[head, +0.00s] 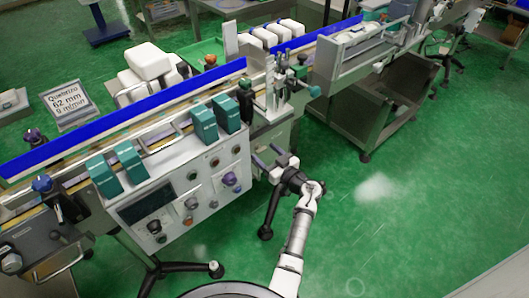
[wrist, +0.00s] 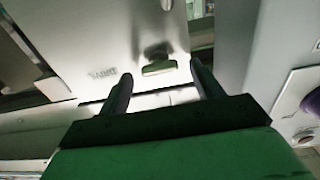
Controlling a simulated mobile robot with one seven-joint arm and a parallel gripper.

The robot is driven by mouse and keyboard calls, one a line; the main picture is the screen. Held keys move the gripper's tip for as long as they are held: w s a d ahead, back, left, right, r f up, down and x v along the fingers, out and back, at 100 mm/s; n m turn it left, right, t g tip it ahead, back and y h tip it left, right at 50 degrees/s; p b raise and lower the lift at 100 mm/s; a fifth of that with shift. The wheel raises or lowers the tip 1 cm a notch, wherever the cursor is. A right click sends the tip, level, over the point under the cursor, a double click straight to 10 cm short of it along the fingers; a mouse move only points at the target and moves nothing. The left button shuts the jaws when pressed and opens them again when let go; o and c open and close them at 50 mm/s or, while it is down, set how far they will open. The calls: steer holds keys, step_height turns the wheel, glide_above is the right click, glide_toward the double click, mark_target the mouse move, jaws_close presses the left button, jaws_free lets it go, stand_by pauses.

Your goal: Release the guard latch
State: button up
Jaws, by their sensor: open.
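The guard latch (wrist: 160,67) appears in the wrist view as a small olive-grey tab with a dark shadow above it, on a brushed silver panel (wrist: 95,35). A small label (wrist: 103,73) too blurred to read is left of it. My gripper (wrist: 160,71) is open, its dark fingers on either side of the latch in the picture. Nothing is between them but the latch; I cannot tell whether they touch it. In the head view, my gripper (head: 267,161) is by the right end of the machine's front. I cannot make out the latch there.
The control panel (wrist: 301,108) is at the right of the wrist view; in the head view the control box (head: 190,185) is left of my gripper. A dark stand leg (head: 272,212) is just below my gripper. Green floor (head: 400,235) is clear to the right.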

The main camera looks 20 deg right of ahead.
steer(key=shift+w+a, duration=0.25)
steer(key=shift+w, duration=0.4)
steer(key=c, duration=1)
